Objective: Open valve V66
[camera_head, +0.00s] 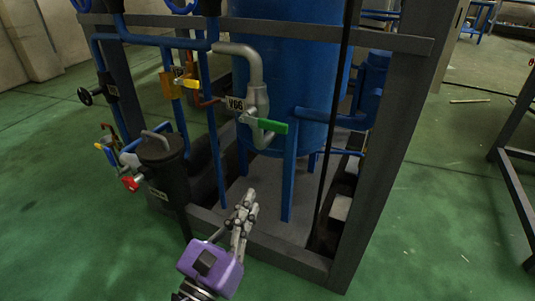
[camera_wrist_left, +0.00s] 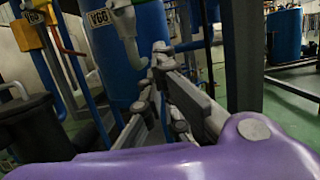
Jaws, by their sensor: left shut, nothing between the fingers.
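Valve V66 has a green lever handle (camera_head: 273,127) pointing right and slightly down, on a grey pipe in front of the blue tank. Its white V66 tag (camera_head: 235,103) is just left of the valve; the tag also shows at the top left of the left wrist view (camera_wrist_left: 98,17). My left gripper (camera_head: 248,194), with a purple body, is below and a little left of the green handle, apart from it. Its fingers are together and empty. My right gripper is not in view.
A blue tank (camera_head: 283,60) stands inside a dark metal frame (camera_head: 385,150) whose post is to the right. Green floor (camera_head: 440,220) is open at right.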

